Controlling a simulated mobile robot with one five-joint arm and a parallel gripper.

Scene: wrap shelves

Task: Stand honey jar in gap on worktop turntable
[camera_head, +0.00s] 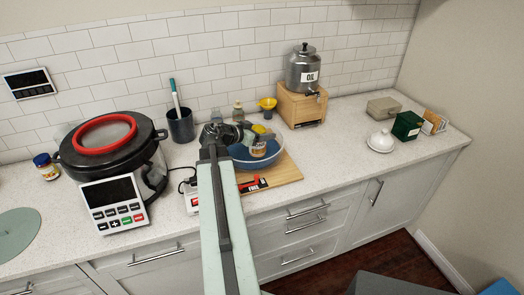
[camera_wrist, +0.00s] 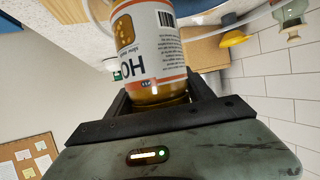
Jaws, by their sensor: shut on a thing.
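The honey jar (camera_wrist: 145,50) fills the top of the wrist view, amber with a white and orange label and a barcode. My gripper (camera_wrist: 150,100) is shut on its end. In the head view my gripper (camera_head: 222,135) is over the left side of the blue round turntable (camera_head: 242,156), which has a clear rim. A small amber jar with a pale label (camera_head: 258,148) shows over the turntable, right of my gripper. I cannot tell whether the held jar touches the turntable. My arm and gripper hide the turntable's left part, and the gap is not clearly visible.
A yellow funnel (camera_head: 267,104), small bottles and an oil dispenser (camera_head: 303,70) on a wooden stand (camera_head: 300,106) are behind. A black cooker (camera_head: 110,150) and dark cup (camera_head: 181,126) are left.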

